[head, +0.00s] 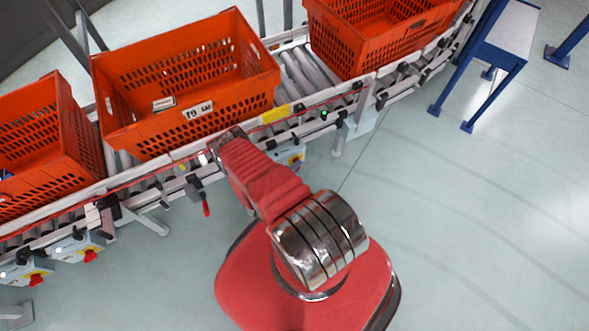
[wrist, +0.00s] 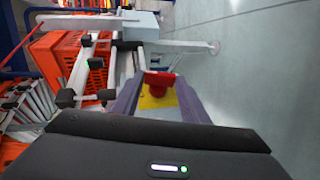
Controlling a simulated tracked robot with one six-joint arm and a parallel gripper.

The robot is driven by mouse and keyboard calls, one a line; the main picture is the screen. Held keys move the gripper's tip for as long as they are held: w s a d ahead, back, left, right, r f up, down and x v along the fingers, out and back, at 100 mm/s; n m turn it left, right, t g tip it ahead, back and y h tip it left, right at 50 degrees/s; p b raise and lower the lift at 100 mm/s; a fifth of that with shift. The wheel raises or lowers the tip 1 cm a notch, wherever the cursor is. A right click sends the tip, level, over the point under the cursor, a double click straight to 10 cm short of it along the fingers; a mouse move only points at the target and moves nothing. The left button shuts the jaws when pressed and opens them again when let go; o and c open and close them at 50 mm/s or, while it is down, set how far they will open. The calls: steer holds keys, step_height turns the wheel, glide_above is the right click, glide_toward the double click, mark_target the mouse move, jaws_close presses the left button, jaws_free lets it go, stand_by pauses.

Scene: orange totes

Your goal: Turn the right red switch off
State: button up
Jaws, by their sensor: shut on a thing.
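The red switch (wrist: 160,81) sits on a yellow plate (wrist: 158,100) in the wrist view, between the two fingers of my gripper (wrist: 158,84). The fingers are shut on it, one along each side. In the head view my red arm reaches to the conveyor's near rail, and its end hides the fingers and this switch. Two other red switches, one (head: 90,255) and another (head: 37,280), sit on boxes at the lower left of the head view, apart from my gripper.
Orange totes, including a middle one (head: 190,112), stand on the roller conveyor (head: 302,74). A red-tipped lever (head: 206,208) hangs from the near rail, left of my arm. A blue-legged table (head: 510,30) stands at upper right. The floor on the right is clear.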

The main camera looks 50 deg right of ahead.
steer(key=o, duration=1.1)
steer(key=shift+f, duration=0.1)
steer(key=shift+c, duration=0.2)
steer(key=shift+a, duration=0.15)
steer(key=v, duration=1.3)
steer(key=shift+a, duration=0.25)
